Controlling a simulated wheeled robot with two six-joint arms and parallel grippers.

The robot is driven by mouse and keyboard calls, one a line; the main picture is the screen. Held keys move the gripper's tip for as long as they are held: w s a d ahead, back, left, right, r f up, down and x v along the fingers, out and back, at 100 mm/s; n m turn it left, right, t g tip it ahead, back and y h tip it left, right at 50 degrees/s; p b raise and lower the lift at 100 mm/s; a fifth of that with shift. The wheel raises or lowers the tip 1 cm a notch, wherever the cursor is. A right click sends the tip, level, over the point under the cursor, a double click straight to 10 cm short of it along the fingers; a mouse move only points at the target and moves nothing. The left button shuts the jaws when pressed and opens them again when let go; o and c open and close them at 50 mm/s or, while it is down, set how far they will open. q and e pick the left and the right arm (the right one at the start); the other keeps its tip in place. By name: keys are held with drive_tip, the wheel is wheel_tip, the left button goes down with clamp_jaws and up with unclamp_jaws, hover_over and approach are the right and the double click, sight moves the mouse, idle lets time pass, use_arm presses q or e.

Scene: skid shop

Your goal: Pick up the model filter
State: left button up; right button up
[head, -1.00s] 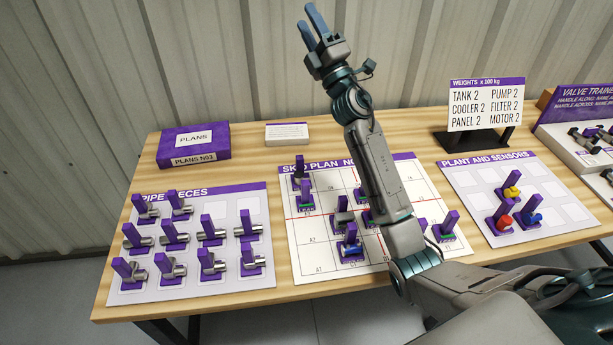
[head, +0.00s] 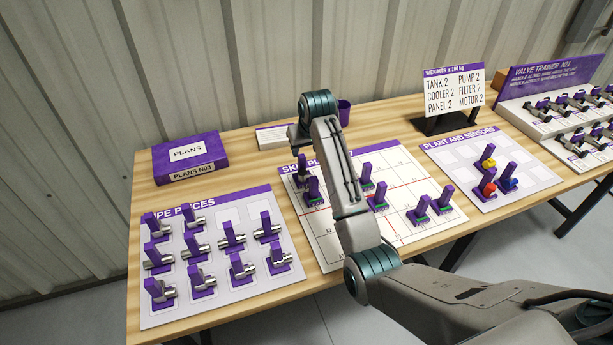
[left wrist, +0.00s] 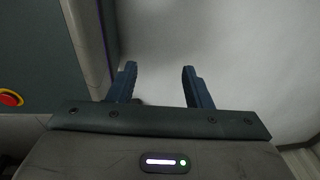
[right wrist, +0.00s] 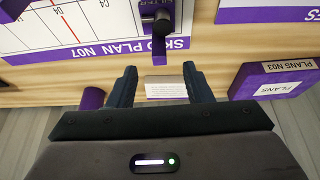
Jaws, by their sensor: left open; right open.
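The model filter, a dark cylinder on a purple upright, stands on the skid plan board (head: 408,160). It shows at the top of the right wrist view (right wrist: 163,22), beside a partly cut-off label ending in "LTER". In the head view it appears to be the piece at the board's back left corner (head: 302,170). My right gripper (right wrist: 160,75) is open and empty, a little off the board's back edge, with the filter ahead of its fingers. In the head view my arm hides its fingers. My left gripper (left wrist: 160,75) is open and empty over pale floor.
Several other models stand on the skid plan. The pipe pieces board (head: 235,290) is left, the plant and sensors board (head: 530,172) right. Behind are the plans box (head: 188,157), a white card (head: 272,137), a purple cup (head: 343,112) and the weights sign (head: 453,95).

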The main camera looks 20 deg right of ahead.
sight(302, 162)
drive_tip(key=p+x, duration=0.1)
drive_tip(key=x, duration=0.4)
drive_tip(key=shift+s+f, duration=0.1)
drive_tip(key=shift+f, duration=0.15)
drive_tip(key=shift+w+f+p, duration=0.35)
drive_tip(key=shift+w+f, duration=0.15)
drive_tip(key=shift+f, duration=0.05)
drive_tip(key=x, duration=0.3)
drive_tip(key=shift+w+d+p, duration=0.1)
drive_tip(key=shift+w+p, duration=0.15)
drive_tip(key=shift+p, duration=0.1)
drive_tip(key=shift+w+f, duration=0.15)
drive_tip(key=shift+f, duration=0.3)
use_arm(q)
drive_tip(key=r, duration=0.2)
drive_tip(key=shift+d+r, duration=0.35)
use_arm(e)
clamp_jaws()
